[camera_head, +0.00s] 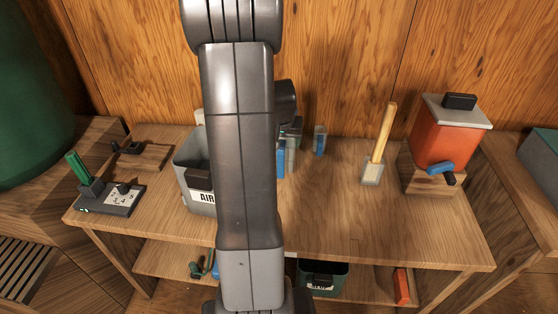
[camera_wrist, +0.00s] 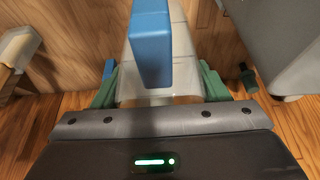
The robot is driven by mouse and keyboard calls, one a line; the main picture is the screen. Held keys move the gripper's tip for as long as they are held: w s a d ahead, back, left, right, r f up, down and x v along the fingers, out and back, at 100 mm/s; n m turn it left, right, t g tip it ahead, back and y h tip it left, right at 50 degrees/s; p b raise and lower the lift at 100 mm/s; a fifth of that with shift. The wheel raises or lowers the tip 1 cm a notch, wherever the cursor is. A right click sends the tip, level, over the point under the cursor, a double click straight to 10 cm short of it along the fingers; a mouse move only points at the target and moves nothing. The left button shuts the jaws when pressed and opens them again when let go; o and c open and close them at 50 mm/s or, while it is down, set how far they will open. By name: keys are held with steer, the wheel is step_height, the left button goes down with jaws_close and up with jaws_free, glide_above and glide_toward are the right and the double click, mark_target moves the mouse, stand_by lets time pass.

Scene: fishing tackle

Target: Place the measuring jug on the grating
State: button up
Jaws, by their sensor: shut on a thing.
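The measuring jug is a pale, translucent vessel (camera_wrist: 180,50) with a blue upright part (camera_wrist: 151,45), seen in the wrist view. My gripper (camera_wrist: 158,85) has green fingers on both sides of the jug and is shut on it. In the head view the jug's blue part (camera_head: 281,161) shows just right of my arm, above or at the back of the table; I cannot tell if it touches. My arm hides most of my gripper there. A dark slatted surface, apparently the grating (camera_head: 22,266), lies at the lower left, well away from the jug.
A grey bin labelled "AIR" (camera_head: 195,180) stands left of my arm. A green-handled device (camera_head: 108,200) is at the table's left end. A small blue item (camera_head: 320,140), a wooden-handled tool (camera_head: 372,172) and an orange dispenser (camera_head: 442,140) stand to the right. The table's front right is clear.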

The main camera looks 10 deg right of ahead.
steer(key=shift+f, duration=3.3)
steer(key=shift+f, duration=0.15)
steer(key=o, duration=1.4)
steer(key=shift+c, duration=0.2)
